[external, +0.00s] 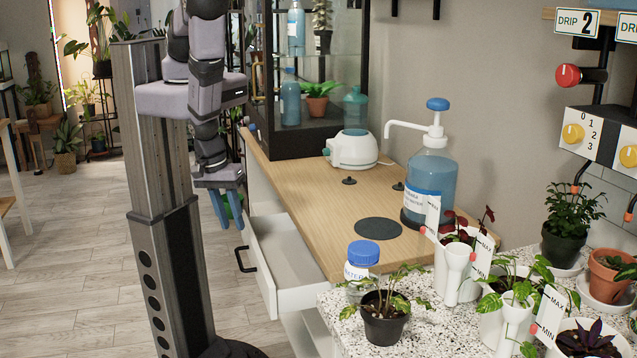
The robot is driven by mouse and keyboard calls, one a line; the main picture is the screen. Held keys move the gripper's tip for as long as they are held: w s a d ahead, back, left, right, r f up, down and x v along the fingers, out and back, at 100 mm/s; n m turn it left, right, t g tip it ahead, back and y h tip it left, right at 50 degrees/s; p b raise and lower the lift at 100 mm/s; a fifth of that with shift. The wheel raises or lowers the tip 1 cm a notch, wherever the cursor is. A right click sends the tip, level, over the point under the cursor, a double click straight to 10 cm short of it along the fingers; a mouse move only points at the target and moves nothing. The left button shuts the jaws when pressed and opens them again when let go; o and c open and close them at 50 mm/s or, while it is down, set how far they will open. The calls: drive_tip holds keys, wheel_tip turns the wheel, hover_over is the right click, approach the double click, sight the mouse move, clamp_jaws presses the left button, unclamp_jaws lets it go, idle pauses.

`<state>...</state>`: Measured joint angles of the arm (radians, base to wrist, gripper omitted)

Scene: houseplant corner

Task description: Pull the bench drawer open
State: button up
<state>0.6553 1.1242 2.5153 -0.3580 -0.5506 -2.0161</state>
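The white bench drawer (286,254) stands pulled out from under the wooden bench top, and its inside shows empty where visible. Its dark bar handle (246,260) is on the front face, at the left. My gripper (227,224) hangs from the arm with its blue fingers pointing down and a gap between them. It appears above and slightly left of the handle in the picture, apart from it. I see nothing held between the fingers.
On the wooden bench top (300,190) stand a white rounded device (351,150), a pump bottle (429,185) and a dark disc (378,229).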

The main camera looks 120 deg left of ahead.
sight(240, 261)
drive_tip(key=f+m, duration=0.1)
drive_tip(key=m, duration=0.8)
drive_tip(key=f+m+p, duration=0.1)
drive_tip(key=m, duration=0.8)
drive_tip(key=f+m, duration=0.1)
drive_tip(key=m, duration=0.9)
drive_tip(key=shift+s+f+p, duration=0.25)
drive_tip(key=shift+f+p, duration=0.05)
drive_tip(key=shift+f, duration=0.1)
drive_tip(key=shift+f, duration=0.1)
drive_tip(key=f+b, duration=0.4)
drive_tip(key=w+a+f+b, duration=0.1)
drive_tip(key=f+b, duration=0.1)
drive_tip(key=f, duration=0.1)
clamp_jaws()
